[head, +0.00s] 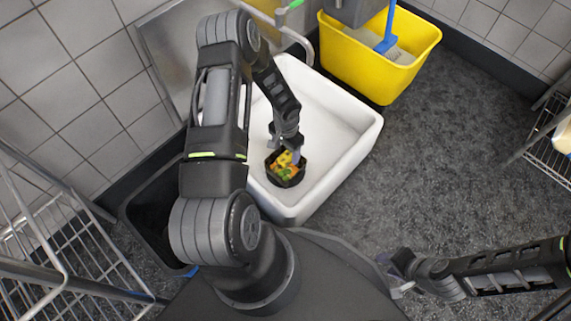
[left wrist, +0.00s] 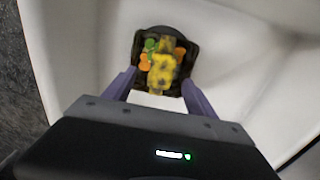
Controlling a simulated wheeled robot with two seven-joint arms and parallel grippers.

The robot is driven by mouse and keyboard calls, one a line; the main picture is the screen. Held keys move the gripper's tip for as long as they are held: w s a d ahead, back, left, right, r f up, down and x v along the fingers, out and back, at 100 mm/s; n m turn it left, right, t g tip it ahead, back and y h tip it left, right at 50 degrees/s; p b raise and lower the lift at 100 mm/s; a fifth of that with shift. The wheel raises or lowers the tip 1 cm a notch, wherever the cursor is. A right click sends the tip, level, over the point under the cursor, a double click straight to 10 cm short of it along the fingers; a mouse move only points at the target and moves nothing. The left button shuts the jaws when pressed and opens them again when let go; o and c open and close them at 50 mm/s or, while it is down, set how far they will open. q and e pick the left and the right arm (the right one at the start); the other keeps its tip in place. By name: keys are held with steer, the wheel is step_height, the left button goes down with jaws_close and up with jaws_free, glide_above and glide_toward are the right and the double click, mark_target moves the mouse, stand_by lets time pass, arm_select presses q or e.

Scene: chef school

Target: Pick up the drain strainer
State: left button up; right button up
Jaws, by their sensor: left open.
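The drain strainer (head: 273,173) is a small black bowl filled with yellow, orange and green food bits. It sits in the white sink basin (head: 340,125), near its front-left part. My left gripper (head: 290,150) reaches down into the basin at the strainer. In the left wrist view my left gripper (left wrist: 158,82) is open, its two purple fingers apart on either side of the strainer's near edge. Whether they touch it I cannot tell. My right gripper (head: 396,274) is low at the right, away from the sink.
A yellow mop bucket (head: 375,65) with a blue-handled tool stands behind the sink. A dark bin (head: 150,215) is left of the sink. Wire racks stand at the left (head: 60,255) and far right (head: 550,140). Grey floor right of the sink is clear.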

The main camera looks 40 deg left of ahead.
mark_target(286, 158)
arm_select(q)
step_height(286, 158, down, 5)
steer(key=b, duration=0.2)
steer(key=shift+a+f+b, duration=0.1)
steer(key=shift+a+b, duration=0.05)
steer(key=shift+b, duration=0.2)
steer(key=shift+c, duration=0.4)
jaws_close()
stand_by(0.5)
